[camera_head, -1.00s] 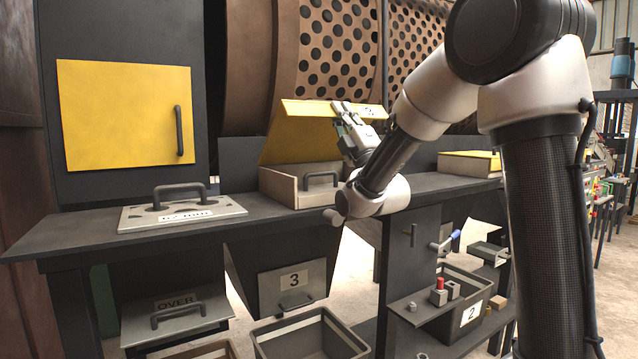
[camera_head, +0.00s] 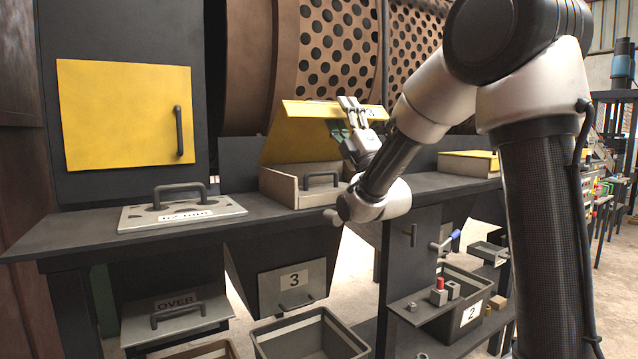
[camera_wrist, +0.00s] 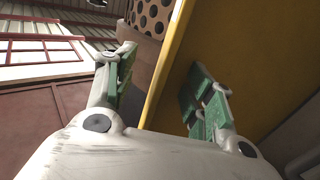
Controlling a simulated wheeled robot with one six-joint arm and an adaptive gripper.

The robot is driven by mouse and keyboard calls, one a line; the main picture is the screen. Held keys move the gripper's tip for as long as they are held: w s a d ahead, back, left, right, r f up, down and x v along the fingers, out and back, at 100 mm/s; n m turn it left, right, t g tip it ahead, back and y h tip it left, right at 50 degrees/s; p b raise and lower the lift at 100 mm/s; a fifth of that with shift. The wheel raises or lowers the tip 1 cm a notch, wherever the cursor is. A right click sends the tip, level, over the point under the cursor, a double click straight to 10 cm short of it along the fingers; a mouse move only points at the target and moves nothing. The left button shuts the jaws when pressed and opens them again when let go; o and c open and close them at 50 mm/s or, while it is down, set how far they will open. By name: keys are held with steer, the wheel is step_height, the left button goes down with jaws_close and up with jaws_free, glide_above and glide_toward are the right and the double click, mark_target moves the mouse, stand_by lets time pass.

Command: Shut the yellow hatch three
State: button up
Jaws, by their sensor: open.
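The yellow hatch three (camera_head: 300,139) stands tilted open, its lid raised above a light box on the bench. My gripper (camera_head: 352,106) is open at the right part of the lid's upper edge and partly covers its label. In the wrist view the lid (camera_wrist: 262,62) fills the right side, and its edge runs between the spread fingers of my gripper (camera_wrist: 162,62). The right finger shows against the yellow face, the left finger beyond the edge. I cannot tell whether either finger touches the lid.
Below the hatch is a chute with a plate marked 3 (camera_head: 292,283). A grey lid with a handle (camera_head: 182,211) lies on the bench at left. A closed yellow door (camera_head: 125,115) is at upper left. Another yellow-topped box (camera_head: 468,163) stands at right. The perforated drum (camera_head: 335,50) rises behind.

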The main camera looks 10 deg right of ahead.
steer(key=v, duration=0.7)
steer(key=shift+s, duration=0.15)
steer(key=shift+f, duration=0.1)
